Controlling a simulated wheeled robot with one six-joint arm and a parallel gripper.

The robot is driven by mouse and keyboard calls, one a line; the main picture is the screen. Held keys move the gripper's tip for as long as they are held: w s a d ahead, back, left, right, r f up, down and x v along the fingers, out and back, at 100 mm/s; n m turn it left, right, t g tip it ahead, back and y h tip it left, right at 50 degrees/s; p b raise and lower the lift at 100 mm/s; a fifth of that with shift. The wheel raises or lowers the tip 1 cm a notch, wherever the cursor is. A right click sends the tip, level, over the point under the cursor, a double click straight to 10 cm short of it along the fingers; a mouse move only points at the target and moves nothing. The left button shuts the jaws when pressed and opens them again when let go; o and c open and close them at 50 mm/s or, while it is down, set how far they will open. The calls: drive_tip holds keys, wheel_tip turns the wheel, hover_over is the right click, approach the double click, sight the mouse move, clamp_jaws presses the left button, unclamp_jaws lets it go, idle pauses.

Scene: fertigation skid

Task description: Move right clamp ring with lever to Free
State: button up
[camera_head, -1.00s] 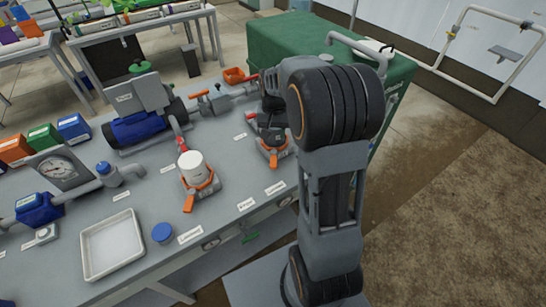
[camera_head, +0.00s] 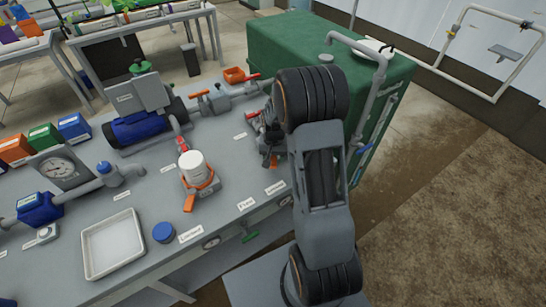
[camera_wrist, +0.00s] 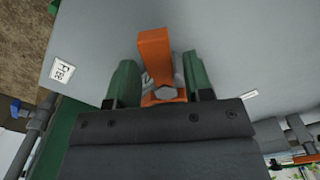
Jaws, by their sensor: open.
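The right clamp ring is mostly hidden by my arm in the head view, where a bit of its orange lever (camera_head: 270,161) shows. In the wrist view the orange lever (camera_wrist: 155,50) stands between the two green fingertips of my gripper (camera_wrist: 158,80). My gripper is open, with one finger on each side of the lever. Whether either finger touches it I cannot tell. A small label (camera_wrist: 62,72), seemingly reading "Free", lies on the grey bench at the left of the wrist view.
The left clamp ring (camera_head: 203,188) with a white-capped filter (camera_head: 192,165) stands to the left. A white tray (camera_head: 112,245) and blue cap (camera_head: 163,232) lie nearer the front. A green tank (camera_head: 290,50) stands behind my arm.

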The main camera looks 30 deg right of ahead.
drive_tip(key=shift+c, duration=0.5)
clamp_jaws()
